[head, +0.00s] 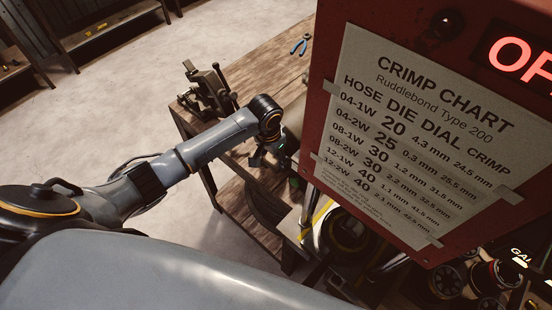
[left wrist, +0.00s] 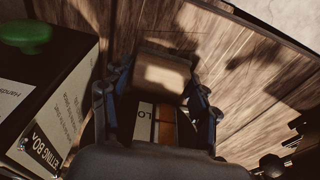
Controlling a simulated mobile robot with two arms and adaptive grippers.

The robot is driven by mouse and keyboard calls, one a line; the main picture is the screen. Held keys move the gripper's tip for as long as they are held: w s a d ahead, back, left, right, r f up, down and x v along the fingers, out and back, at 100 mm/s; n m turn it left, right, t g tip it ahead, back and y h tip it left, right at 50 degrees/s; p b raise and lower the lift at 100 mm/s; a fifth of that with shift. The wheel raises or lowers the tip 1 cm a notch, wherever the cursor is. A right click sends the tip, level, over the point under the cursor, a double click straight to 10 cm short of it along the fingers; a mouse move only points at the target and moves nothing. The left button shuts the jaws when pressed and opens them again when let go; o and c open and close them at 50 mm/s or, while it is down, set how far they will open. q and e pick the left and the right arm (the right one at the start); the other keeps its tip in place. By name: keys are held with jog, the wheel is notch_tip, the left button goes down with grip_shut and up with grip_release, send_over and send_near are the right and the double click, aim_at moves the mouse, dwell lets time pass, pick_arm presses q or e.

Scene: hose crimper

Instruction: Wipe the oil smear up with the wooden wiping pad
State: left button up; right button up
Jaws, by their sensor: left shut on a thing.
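My left gripper (head: 268,157) is at the wooden bench, beside the red machine, and is partly hidden by its own arm in the head view. In the left wrist view its two fingers (left wrist: 160,92) are shut on the wooden wiping pad (left wrist: 164,76), a pale brown block held between them. The pad is over the bench top; I cannot tell whether it touches the wood. I cannot make out the oil smear for certain; dark patches on the wood may be shadows. My right gripper is not in view.
The red machine with its crimp chart (head: 405,130) stands close on the right. A vise (head: 207,92) and blue pliers (head: 300,45) are on the wooden bench (head: 262,68). In the left wrist view, a box with a green knob (left wrist: 25,35) stands left of the gripper.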

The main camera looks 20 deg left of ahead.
pick_arm(q)
jog(key=shift+w+a, duration=0.25)
jog(key=shift+a, duration=0.45)
jog(key=shift+w+a, duration=0.25)
jog(key=shift+a, duration=0.45)
jog(key=shift+w+a, duration=0.25)
jog(key=shift+a, duration=0.45)
jog(key=shift+r, duration=4.05)
jog(key=shift+c, duration=1.4)
jog(key=shift+s+a+r, duration=0.2)
jog(key=shift+s+r, duration=0.2)
jog(key=shift+r, duration=0.15)
jog(key=shift+s+a+r, duration=0.15)
jog(key=shift+s+r, duration=0.25)
jog(key=shift+r, duration=0.1)
